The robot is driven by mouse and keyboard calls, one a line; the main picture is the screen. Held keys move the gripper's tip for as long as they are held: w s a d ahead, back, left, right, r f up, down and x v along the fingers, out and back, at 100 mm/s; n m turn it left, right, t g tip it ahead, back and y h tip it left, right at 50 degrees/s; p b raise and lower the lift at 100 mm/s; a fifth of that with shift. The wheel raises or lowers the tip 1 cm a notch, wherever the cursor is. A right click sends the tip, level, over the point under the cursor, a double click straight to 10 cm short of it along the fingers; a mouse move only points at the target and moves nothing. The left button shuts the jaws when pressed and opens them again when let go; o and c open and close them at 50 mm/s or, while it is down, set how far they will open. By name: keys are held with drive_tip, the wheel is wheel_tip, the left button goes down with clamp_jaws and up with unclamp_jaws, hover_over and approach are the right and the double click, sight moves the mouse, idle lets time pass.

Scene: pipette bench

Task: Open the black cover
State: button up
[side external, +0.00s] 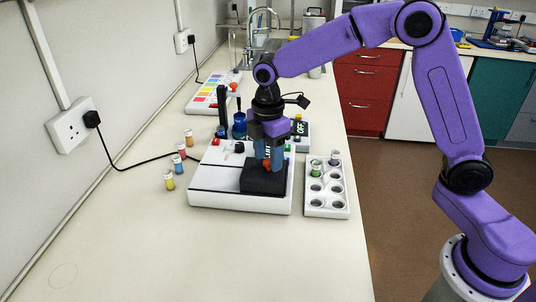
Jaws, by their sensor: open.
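The black cover (264,183) is a dark block at the right of a white device (225,181) on the bench, and it looks closed. My gripper (269,160) points down directly above the cover, with its blue fingers close to the cover's top. A small red part (267,165) shows between or just beside the fingertips. I cannot tell whether the fingers touch the cover. The fingers hide part of the cover's back and the device behind it.
A white rack (327,202) with several round wells stands right of the device and holds a few vials. Several small coloured vials (170,181) stand at left. A black pen-like tool (222,108) and a blue item stand behind. The front bench is clear.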

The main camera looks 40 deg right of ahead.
drive_tip(key=shift+f, duration=0.2)
drive_tip(key=shift+c, duration=0.3)
clamp_jaws()
drive_tip(key=w+a, duration=0.8)
drive_tip(key=shift+r, duration=0.1)
drive_tip(key=shift+o, duration=0.3)
unclamp_jaws()
